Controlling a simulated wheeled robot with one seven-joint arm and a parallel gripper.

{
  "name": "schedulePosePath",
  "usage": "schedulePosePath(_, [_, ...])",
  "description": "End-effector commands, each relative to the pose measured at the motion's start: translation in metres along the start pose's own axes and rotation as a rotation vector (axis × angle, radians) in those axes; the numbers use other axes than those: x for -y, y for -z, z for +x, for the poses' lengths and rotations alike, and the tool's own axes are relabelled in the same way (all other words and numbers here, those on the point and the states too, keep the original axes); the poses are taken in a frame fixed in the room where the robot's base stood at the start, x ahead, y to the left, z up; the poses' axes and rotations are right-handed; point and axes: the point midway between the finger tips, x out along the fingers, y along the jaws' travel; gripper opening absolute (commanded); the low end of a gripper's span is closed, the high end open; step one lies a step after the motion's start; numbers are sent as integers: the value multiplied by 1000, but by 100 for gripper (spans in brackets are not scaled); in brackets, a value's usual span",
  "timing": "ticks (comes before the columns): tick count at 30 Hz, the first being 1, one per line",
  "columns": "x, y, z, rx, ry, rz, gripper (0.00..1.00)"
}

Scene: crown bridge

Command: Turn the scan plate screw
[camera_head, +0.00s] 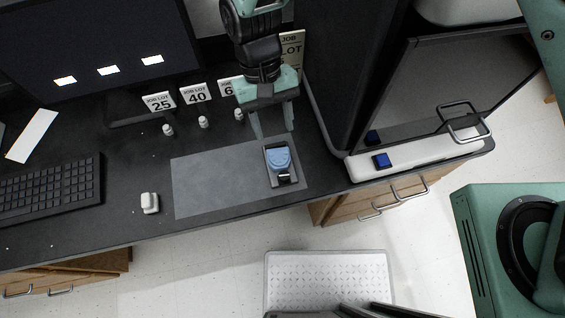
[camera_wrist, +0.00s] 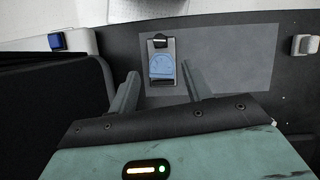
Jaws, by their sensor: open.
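The scan plate (camera_head: 281,176) is a small dark grey plate on the grey mat, with a light blue dental model (camera_head: 279,158) on it. A dark part with a pale edge, perhaps the screw, shows at its front end (camera_head: 284,178); it is too small to be sure. In the wrist view the plate (camera_wrist: 161,90) and the blue model (camera_wrist: 162,67) lie ahead of and between my fingers. My gripper (camera_head: 274,136) is open and empty, pointing down above the desk just behind the plate. It also shows in the wrist view (camera_wrist: 160,82). I see no contact with the plate.
The grey mat (camera_head: 215,180) is mostly bare. A white block (camera_head: 149,203) stands left of it. Small pale pieces stand before job lot signs (camera_head: 196,93). A keyboard (camera_head: 50,190) is at left. A dark machine with a blue block (camera_head: 382,160) on its white ledge stands at right.

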Motion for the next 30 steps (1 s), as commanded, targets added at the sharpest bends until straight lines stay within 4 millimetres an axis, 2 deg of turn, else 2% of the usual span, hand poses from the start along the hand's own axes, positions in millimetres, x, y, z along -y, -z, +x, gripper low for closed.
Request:
schedulePosePath(9, [-1,-2,67,6,-4,0,49])
schedulePosePath(16, [-1,-2,109,4,-4,-1,49])
schedulePosePath(22, [0,-1,128,1,-2,-2,49])
schedulePosePath(30, [0,0,133,0,-1,-2,49])
